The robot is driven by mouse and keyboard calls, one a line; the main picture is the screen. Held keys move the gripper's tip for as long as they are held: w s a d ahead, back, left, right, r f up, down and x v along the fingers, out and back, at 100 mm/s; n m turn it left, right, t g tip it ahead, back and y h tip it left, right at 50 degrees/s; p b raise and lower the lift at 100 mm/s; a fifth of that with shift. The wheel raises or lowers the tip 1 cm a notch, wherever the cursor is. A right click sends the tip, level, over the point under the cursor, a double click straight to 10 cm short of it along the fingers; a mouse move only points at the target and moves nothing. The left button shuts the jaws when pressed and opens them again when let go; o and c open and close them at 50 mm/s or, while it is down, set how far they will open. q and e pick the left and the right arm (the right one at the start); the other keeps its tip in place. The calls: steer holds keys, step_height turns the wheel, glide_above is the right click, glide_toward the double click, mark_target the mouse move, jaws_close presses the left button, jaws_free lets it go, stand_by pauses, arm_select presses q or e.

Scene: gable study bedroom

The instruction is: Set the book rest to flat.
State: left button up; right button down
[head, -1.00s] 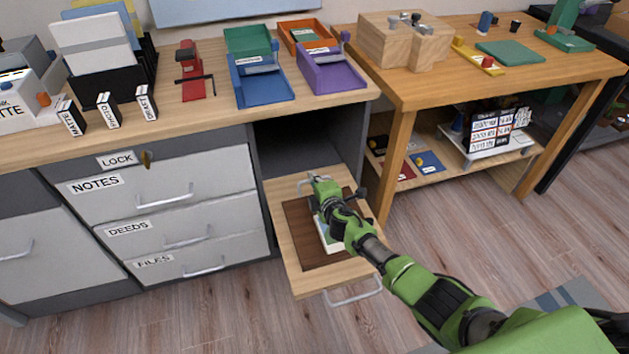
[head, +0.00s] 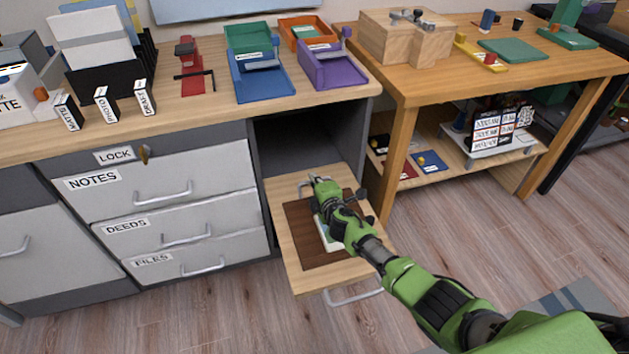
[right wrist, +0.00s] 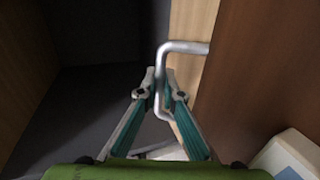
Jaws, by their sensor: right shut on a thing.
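The book rest appears to be the dark brown panel (head: 298,218) set in a light wood pull-out board (head: 282,245) below the desk top. A bent metal bar (head: 306,184) is at its back end; it also shows in the right wrist view (right wrist: 185,47). My right gripper (head: 318,181) is at this bar, and in the right wrist view its fingers (right wrist: 160,95) are closed around the bar. A white and green item (head: 326,236) lies on the panel, partly hidden by my right arm. The panel's exact tilt is hard to judge. My left gripper is not in view.
The dark open bay (head: 300,140) is behind the board. A metal pull (head: 353,291) is at the board's front. Drawers (head: 165,190) stand to the left and a wooden table (head: 410,88) to the right. Clear floor (head: 200,315) lies in front.

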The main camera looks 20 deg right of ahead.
steer(key=c, duration=2.2)
jaws_free()
steer(key=shift+s+f, duration=0.15)
steer(key=shift+f, duration=0.2)
steer(key=shift+r, duration=0.15)
steer(key=shift+s+d+r, duration=0.1)
steer(key=shift+s+r, duration=0.15)
steer(key=shift+s, duration=0.2)
steer(key=v, duration=1)
steer(key=shift+s, duration=0.4)
